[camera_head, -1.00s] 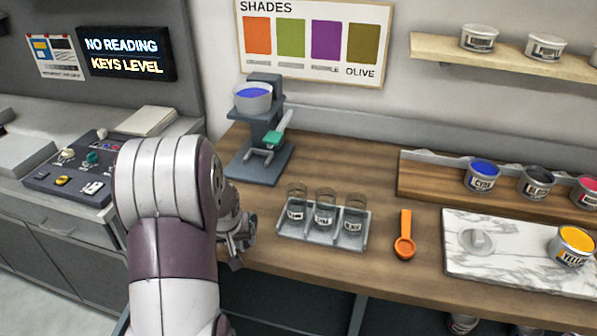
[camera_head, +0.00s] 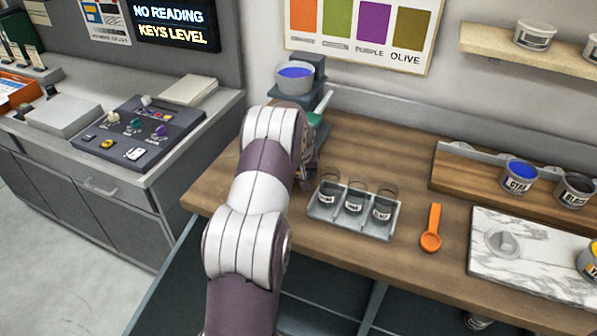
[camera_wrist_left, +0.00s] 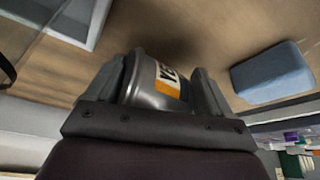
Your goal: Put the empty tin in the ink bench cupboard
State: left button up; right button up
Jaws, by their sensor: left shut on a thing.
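My left gripper (camera_wrist_left: 157,86) is shut on a metal tin (camera_wrist_left: 153,92) with a white label and an orange-yellow stripe. The tin lies sideways between the fingers in the left wrist view; its inside is hidden. In the head view this gripper (camera_head: 309,165) shows partly behind my arm, over the left part of the wooden bench, between the dispenser stand and the tray of glasses. The tin cannot be made out there. Below the bench top, grey-blue panels (camera_head: 335,312) and dark gaps show; whether a cupboard door stands open I cannot tell. My right gripper is out of view.
A grey tray (camera_head: 322,213) with three glasses is just right of my gripper. The dispenser stand (camera_head: 315,102) with a blue-filled cup is behind it. An orange scoop (camera_head: 431,240) and a marble slab (camera_head: 545,268) lie further right. A control panel (camera_head: 140,133) is on the left counter.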

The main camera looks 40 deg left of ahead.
pick_arm(q)
jog(key=shift+w+a+f, duration=0.1)
jog(key=shift+w+f, duration=0.05)
jog(key=shift+f, duration=0.55)
jog(key=o, duration=1.3)
